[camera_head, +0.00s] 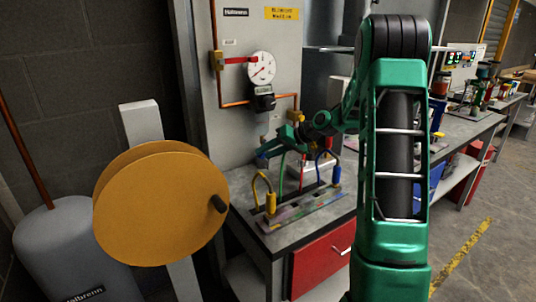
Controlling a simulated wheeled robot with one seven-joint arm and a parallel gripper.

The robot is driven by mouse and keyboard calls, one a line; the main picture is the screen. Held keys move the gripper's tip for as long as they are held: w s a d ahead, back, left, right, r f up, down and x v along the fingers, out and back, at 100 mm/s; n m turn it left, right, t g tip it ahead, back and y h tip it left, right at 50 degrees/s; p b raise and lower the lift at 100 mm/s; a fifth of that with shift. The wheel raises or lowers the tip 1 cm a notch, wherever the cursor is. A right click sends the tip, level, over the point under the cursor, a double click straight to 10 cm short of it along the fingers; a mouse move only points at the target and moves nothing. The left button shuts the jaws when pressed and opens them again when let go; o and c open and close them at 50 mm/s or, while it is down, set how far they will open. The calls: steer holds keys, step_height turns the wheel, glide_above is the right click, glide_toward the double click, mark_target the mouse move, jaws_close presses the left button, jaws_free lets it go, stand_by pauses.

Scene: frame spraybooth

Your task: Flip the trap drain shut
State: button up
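On the grey panel a round white gauge (262,68) sits above a dark filter or trap unit (264,98), with a pale bowl (264,122) below it. A small bluish piece shows under the bowl; I cannot tell whether it is the drain lever, so its position is unclear. My green gripper (284,139) is close to the right of and below the bowl, pointing left. Its fingers are small and partly overlap the background, so I cannot tell whether they touch anything. A red lever (240,60) lies horizontal at a brass valve (218,61).
Copper pipe (276,95) runs along the panel. Yellow and blue hooked tools (269,203) stand in a rack on the bench (272,240) below my gripper. A large orange disc (160,204) and grey tank (70,255) stand left. My arm covers the right middle.

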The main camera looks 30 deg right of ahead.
steer(key=shift+a, duration=0.1)
steer(key=v, duration=1)
steer(key=shift+s+d+r, duration=0.15)
steer(key=shift+d+r, duration=0.1)
